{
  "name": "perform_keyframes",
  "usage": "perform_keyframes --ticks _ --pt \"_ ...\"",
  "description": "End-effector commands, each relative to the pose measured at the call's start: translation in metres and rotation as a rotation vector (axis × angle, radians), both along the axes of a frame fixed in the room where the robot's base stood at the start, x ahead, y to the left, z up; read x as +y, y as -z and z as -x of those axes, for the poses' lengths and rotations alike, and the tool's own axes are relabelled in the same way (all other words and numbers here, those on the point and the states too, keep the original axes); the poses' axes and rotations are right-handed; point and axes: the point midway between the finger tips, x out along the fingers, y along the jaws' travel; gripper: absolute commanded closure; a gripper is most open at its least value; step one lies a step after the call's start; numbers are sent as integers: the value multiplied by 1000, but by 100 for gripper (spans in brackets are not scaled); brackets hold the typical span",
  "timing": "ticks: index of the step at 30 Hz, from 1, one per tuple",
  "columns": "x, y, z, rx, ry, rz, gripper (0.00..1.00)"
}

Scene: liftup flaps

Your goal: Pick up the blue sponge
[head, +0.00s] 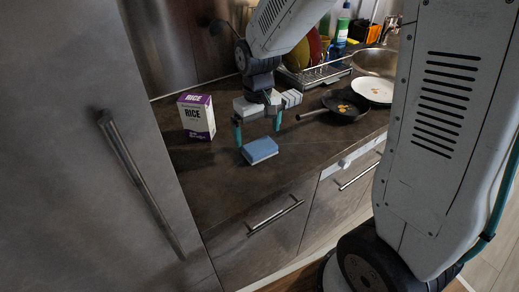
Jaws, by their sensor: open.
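The blue sponge (260,151) lies flat on the dark countertop (212,190), not far from its front edge. My gripper (258,134) points down with its two teal fingers spread apart and nothing between them. The fingers are just behind and above the sponge in the picture. The left finger is near the sponge's back left corner and the right finger is beyond its back right corner. I cannot tell the exact height of the fingertips over the counter.
A rice box (197,117) stands to the left of my gripper. A black frying pan (346,108) with bits of food and a white plate (373,90) are to the right. Behind are a dish rack (312,75) and a sink (375,62). The counter left of the sponge is clear.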

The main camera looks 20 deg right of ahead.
Motion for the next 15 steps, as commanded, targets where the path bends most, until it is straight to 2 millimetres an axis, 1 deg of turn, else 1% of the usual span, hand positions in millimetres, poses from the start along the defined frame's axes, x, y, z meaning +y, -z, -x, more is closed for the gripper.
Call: perform_keyframes --ticks 1,3,6,9,15 --pt "0 9 0 5 0 1 0" --pt "0 20 -1 5 0 1 0" --pt "0 33 -1 5 1 1 0" --pt "0 40 -1 2 1 0 0" --pt "0 41 -1 1 1 0 0"
